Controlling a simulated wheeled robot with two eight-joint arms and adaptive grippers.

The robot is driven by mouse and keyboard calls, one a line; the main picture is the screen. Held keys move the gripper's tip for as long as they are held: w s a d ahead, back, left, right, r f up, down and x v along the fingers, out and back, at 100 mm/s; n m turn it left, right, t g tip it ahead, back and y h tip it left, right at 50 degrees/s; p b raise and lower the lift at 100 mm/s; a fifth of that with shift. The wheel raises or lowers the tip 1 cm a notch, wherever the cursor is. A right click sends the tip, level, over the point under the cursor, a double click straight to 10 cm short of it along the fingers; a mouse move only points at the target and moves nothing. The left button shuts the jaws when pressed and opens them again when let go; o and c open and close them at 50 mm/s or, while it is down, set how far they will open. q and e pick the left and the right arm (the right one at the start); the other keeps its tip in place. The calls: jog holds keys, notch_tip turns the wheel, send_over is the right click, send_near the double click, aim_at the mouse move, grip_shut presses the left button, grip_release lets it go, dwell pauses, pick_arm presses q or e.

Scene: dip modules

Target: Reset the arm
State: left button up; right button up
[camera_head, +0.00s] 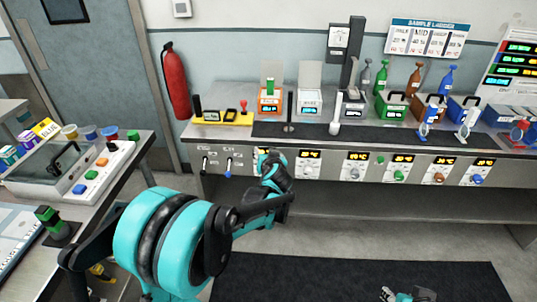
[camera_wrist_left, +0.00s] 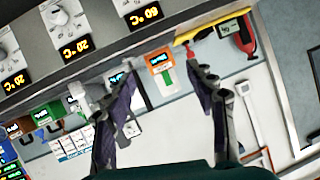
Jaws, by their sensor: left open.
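My left arm comes in from the left in the head view. My left gripper (camera_head: 272,168) is held out in front of the control panel, below the counter's front edge. Its fingers are hard to make out there. In the left wrist view, my left gripper (camera_wrist_left: 162,76) shows two dark fingers spread apart with nothing between them. An orange box (camera_wrist_left: 160,62) shows beyond the gap between the fingertips, apart from them. Part of my right arm, perhaps its gripper (camera_head: 408,296), shows at the bottom edge of the head view, mostly cut off.
The counter holds an orange box (camera_head: 270,101), a yellow tray (camera_head: 222,118), coloured bottles (camera_head: 414,78) and a green box (camera_head: 392,106). Temperature dials line the front panel (camera_head: 334,168). A side bench (camera_head: 120,170) stands at left. The floor before the counter is clear around a dark mat (camera_head: 340,280).

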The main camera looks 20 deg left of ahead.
pick_arm(q)
jog(key=s+d+r+g+h, duration=0.2)
jog(key=s, duration=1.4)
jog(key=s+d+f+m+g+h, duration=0.1)
jog(key=s+d+f+h, duration=0.1)
jog(key=s, duration=0.7)
jog(key=s+d+f+m+g+h, duration=0.1)
jog(key=s+d+f+g, duration=0.1)
jog(key=s+d, duration=0.3)
jog(key=s+f, duration=0.1)
jog(key=s, duration=0.3)
jog(key=shift+s+f+m+h, duration=0.15)
jog(key=shift+s+m+h, duration=0.15)
jog(key=shift+h, duration=0.1)
